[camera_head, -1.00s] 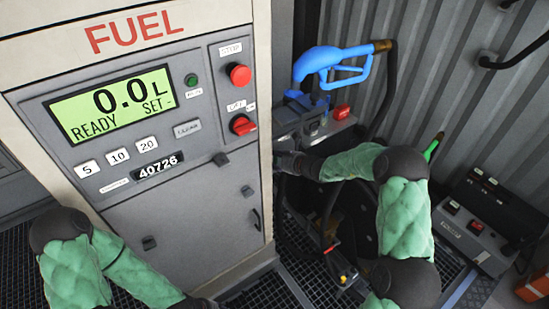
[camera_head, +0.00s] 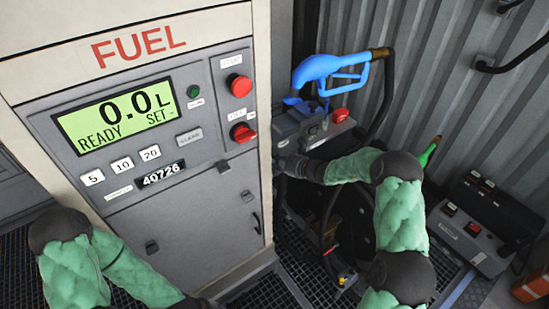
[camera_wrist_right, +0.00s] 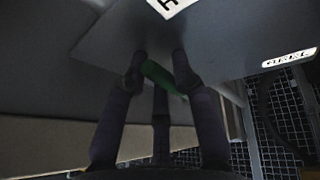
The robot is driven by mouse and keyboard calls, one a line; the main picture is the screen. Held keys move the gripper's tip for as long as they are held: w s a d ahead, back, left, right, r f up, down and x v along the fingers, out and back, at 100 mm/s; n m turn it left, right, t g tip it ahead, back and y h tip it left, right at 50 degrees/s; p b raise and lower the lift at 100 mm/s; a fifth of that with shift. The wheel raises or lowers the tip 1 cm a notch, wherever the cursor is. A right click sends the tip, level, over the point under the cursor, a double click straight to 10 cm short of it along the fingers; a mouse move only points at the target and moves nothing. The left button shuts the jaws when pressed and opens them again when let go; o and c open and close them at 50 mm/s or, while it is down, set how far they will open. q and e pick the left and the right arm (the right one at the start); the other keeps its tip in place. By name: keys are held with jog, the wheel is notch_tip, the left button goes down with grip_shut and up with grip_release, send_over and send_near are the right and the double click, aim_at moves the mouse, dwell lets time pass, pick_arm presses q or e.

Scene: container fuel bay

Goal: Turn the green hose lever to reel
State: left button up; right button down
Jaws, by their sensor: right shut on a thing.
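The green hose lever (camera_wrist_right: 158,76) shows in the right wrist view as a short, dark green bar under a grey panel. My right gripper (camera_wrist_right: 160,72) is shut on it, with fingers on both sides. In the head view the right gripper (camera_head: 283,164) is beside the right edge of the fuel dispenser (camera_head: 190,220), and the lever is hidden there. My left gripper (camera_head: 203,303) is only a dark bit at the bottom edge, low in front of the dispenser; its fingers cannot be made out.
A blue fuel nozzle (camera_head: 318,70) sits in its holder above my right forearm, with a dark hose (camera_head: 384,95) hanging from it. A grey box with red switches (camera_head: 480,228) stands at the right by the corrugated wall. The floor is dark grating.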

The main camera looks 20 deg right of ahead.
jog(key=shift+w+d+m+y+p, duration=0.2)
jog(key=shift+d+m+y+p, duration=0.2)
jog(key=shift+d+m+p, duration=0.3)
jog(key=w+d+f+m+t+y+b, duration=0.1)
jog(key=d+f+m+t+y+b, duration=0.2)
jog(key=m, duration=0.9)
jog(key=shift+w+d+f+y+b, duration=0.35)
jog(key=shift+d+f+y+b, duration=0.45)
jog(key=shift+f+b, duration=0.8)
jog(key=shift+a, duration=0.15)
jog(key=c, duration=1)
grip_release()
jog(key=shift+s, duration=0.1)
